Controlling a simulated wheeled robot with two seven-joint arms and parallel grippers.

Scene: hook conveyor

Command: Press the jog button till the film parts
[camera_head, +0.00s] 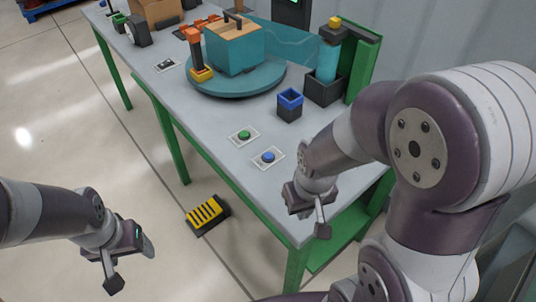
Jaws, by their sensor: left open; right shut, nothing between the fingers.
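A green button (244,135) and a blue button (268,157) sit on white plates on the grey table (215,115). I cannot tell from any label which is the jog button. Translucent teal film (290,42) spans from the teal-wrapped box (234,50) on the round turntable (238,84) to the teal roll (327,62) by the green post. The film looks unbroken. My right gripper (322,231) is shut and empty, right of and nearer than the blue button, apart from it. My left gripper (131,266) is open and empty, left of the table, over the floor.
A blue-topped dark cup (290,104) stands behind the buttons, near the dark roll base. An orange and yellow clamp (197,58) stands on the turntable. A yellow-striped black pedal (207,213) lies on the floor. The table's front end is clear.

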